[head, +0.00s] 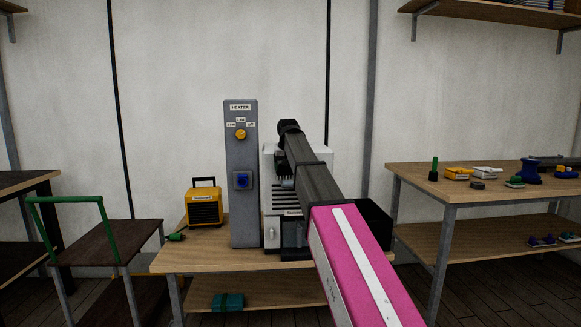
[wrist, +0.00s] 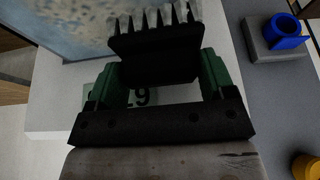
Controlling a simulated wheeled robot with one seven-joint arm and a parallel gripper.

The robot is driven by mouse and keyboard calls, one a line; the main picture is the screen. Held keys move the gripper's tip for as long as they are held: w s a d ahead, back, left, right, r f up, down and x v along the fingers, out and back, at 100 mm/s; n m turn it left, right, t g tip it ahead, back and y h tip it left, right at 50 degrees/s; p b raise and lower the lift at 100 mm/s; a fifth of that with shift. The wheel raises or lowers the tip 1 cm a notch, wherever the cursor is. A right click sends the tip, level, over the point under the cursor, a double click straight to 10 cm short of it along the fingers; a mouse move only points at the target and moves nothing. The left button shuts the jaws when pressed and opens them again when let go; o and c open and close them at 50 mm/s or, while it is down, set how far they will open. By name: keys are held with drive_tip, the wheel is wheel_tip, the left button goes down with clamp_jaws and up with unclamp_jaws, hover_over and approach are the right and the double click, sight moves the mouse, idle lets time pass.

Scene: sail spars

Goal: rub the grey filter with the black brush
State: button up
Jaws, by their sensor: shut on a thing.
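The black brush (wrist: 155,55) is a dark block with a row of pointed bristles, held between the green finger pads of my gripper (wrist: 159,75) in the wrist view. Its bristles point toward the top of the picture. A blue-grey surface with pale speckles (wrist: 80,30), which looks like the grey filter, lies beyond the brush. The bristle tips overlap it; I cannot tell whether they touch. In the head view my gripper (head: 286,183) is at the front of the white machine (head: 270,205), mostly hidden by my arm. The brush and filter are not clear there.
A grey heater panel (head: 242,210) stands close left of my gripper, with a yellow knob (head: 240,134) and a blue switch (head: 242,180). A yellow box (head: 204,208) sits further left on the bench. A wooden table (head: 410,178) with small items stands right.

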sight(283, 173)
drive_tip(key=shift+a, duration=0.65)
drive_tip(key=shift+s+f, duration=0.1)
drive_tip(key=shift+s, duration=0.95)
drive_tip(key=shift+d+r, duration=0.2)
drive_tip(key=shift+d, duration=3.5)
drive_tip(key=shift+d+f, duration=0.15)
drive_tip(key=shift+d, duration=1.6)
drive_tip(key=shift+s, duration=1)
drive_tip(key=shift+a, duration=5.5)
drive_tip(key=shift+w+r, duration=0.1)
drive_tip(key=shift+r, duration=0.2)
